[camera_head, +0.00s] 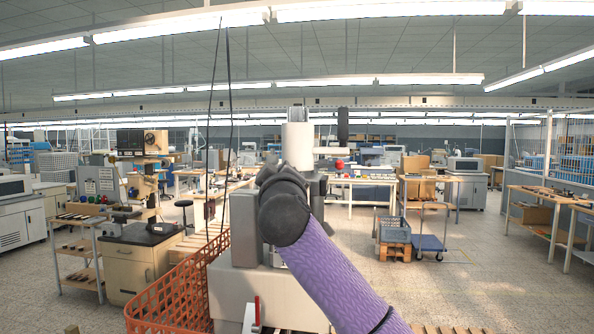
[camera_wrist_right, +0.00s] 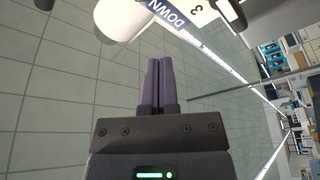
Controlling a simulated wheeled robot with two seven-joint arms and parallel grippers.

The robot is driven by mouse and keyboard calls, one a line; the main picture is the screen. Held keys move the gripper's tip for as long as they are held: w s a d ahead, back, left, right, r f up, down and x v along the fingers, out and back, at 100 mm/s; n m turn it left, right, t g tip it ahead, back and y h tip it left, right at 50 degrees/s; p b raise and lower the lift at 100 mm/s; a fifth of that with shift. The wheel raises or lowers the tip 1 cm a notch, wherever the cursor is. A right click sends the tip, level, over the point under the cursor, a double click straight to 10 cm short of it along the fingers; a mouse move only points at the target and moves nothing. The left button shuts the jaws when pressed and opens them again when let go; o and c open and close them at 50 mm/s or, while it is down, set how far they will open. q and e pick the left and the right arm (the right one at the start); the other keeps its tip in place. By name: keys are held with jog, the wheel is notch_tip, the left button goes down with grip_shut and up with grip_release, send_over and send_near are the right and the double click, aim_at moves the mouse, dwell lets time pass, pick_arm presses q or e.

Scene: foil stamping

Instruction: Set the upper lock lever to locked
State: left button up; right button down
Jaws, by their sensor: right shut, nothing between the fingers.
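The stamping machine stands in front of me, with a grey body (camera_head: 230,285) and a white cylindrical head (camera_head: 298,146). A red knob (camera_head: 339,164) sits at the right of the head, below an upright black handle (camera_head: 343,125). A red lever (camera_head: 257,310) stands low at the front. I cannot tell which part is the upper lock lever. My right arm crosses the machine's front in the head view and hides part of it. In the right wrist view my right gripper (camera_wrist_right: 160,65) is shut and empty, just below a white cylinder (camera_wrist_right: 122,20). My left gripper is not in view.
An orange basket (camera_head: 180,290) stands at the machine's left. A label reading DOWN (camera_wrist_right: 170,12) shows near the white cylinder in the wrist view. A pallet with a grey crate (camera_head: 394,236) and a blue cart (camera_head: 429,243) stand on the floor behind right.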

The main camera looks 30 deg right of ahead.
jog(key=p+x, duration=0.1)
jog(key=x, duration=0.2)
jog(key=shift+d+r, duration=0.1)
jog(key=shift+s+d+f+p, duration=0.3)
jog(key=shift+s+d+f, duration=0.7)
jog(key=shift+f, duration=0.4)
jog(key=shift+d, duration=0.1)
